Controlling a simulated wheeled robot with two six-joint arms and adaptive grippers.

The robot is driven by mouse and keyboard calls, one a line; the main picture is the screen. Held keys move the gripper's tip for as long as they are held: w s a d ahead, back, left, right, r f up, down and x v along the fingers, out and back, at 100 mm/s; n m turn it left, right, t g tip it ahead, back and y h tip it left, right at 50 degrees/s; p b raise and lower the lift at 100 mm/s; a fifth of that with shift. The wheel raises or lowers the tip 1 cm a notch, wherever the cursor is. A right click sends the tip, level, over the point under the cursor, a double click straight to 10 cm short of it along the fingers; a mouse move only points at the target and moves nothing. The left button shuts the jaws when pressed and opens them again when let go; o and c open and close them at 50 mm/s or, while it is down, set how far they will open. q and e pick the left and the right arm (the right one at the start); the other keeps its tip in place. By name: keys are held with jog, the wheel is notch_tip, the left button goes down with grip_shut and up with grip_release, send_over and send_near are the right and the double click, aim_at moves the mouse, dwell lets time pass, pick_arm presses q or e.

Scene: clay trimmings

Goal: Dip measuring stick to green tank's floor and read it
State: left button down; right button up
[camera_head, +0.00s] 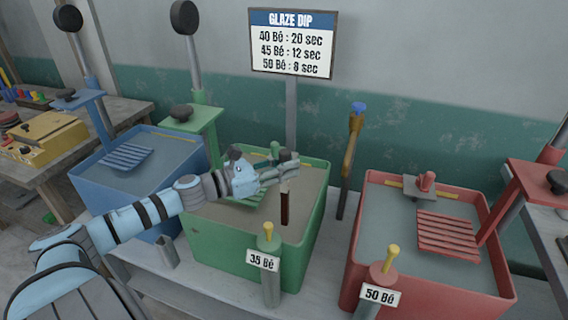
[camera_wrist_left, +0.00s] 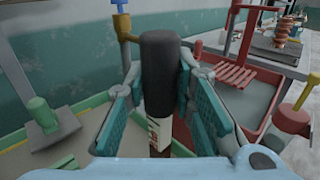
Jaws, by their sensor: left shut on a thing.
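The green tank (camera_head: 225,240) stands in the middle, filled with grey-brown liquid. My left gripper (camera_head: 286,168) is over the tank and shut on the measuring stick (camera_head: 285,209). The stick hangs about upright below the fingers, with a pale part above a dark brown part. Its visible lower end is at the liquid; I cannot tell how deep it goes or whether it touches the floor. In the left wrist view the stick's black handle (camera_wrist_left: 160,75) stands between the teal finger pads, with a white marked strip below. The marks are too small to read. My right gripper is not in view.
A blue tank (camera_head: 110,190) is at left and a red tank (camera_head: 362,225) at right. A green hydrometer tube labelled 35 Bé (camera_head: 269,280) stands before the green tank, and a 50 Bé tube (camera_head: 372,295) before the red. The glaze dip sign (camera_head: 292,43) is behind.

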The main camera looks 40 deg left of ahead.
pick_arm(q)
notch_tip(320, 180, up, 12)
jog(key=p, duration=1.1)
jog(key=shift+r+p, duration=0.1)
jog(key=shift+p, duration=0.2)
notch_tip(320, 180, up, 4)
jog(key=shift+r+p, duration=0.15)
jog(key=shift+p, duration=0.2)
